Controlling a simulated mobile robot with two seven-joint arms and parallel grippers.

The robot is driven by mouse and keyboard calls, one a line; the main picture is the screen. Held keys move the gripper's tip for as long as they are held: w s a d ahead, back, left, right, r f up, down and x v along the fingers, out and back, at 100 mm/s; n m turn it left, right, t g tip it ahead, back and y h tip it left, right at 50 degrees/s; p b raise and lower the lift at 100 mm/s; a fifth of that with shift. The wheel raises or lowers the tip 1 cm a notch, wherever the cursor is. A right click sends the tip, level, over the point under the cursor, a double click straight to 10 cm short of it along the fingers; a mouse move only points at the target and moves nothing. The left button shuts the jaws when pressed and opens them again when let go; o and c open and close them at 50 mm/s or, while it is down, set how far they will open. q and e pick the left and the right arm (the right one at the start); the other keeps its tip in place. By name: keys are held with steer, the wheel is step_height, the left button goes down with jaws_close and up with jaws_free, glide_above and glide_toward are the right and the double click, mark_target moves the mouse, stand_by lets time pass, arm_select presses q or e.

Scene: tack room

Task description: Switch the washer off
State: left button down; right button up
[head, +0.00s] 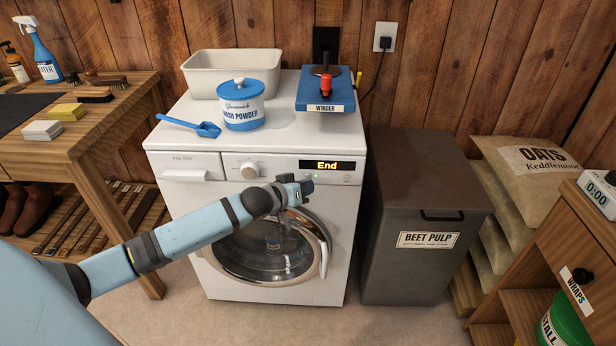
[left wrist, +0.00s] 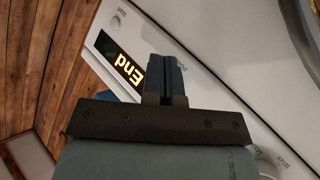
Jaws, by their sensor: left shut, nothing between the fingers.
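The white washer (head: 185,197) stands against the plank wall with its round door (head: 268,255) closed. Its lit display (head: 327,165) reads "End", and a dial (head: 249,171) sits left of it on the control panel. My left gripper (head: 307,184) is shut and empty in front of the panel, just below and left of the display. In the left wrist view, the shut fingers (left wrist: 163,62) reach over the panel beside the display (left wrist: 129,68). A small round button (left wrist: 116,21) is past the display. The fingers may hide part of the panel; contact cannot be told. My right gripper is out of view.
On the washer top are a wash powder tub (head: 243,108), blue scoop (head: 200,128), white basin (head: 232,70) and blue winder (head: 325,90). A beet pulp bin (head: 415,225) stands close right. A wooden bench (head: 95,140) is left.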

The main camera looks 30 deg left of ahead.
arm_select(q)
steer(key=shift+w+a+p, duration=0.2)
steer(key=shift+w+p, duration=0.1)
steer(key=shift+w, duration=0.05)
steer(key=shift+w, duration=0.15)
stand_by(0.4)
steer(key=shift+s+d+r+p, duration=0.15)
steer(key=shift+s+p, duration=0.15)
steer(key=shift+p, duration=0.4)
steer(key=shift+s+d, duration=0.1)
steer(key=shift+s, duration=0.15)
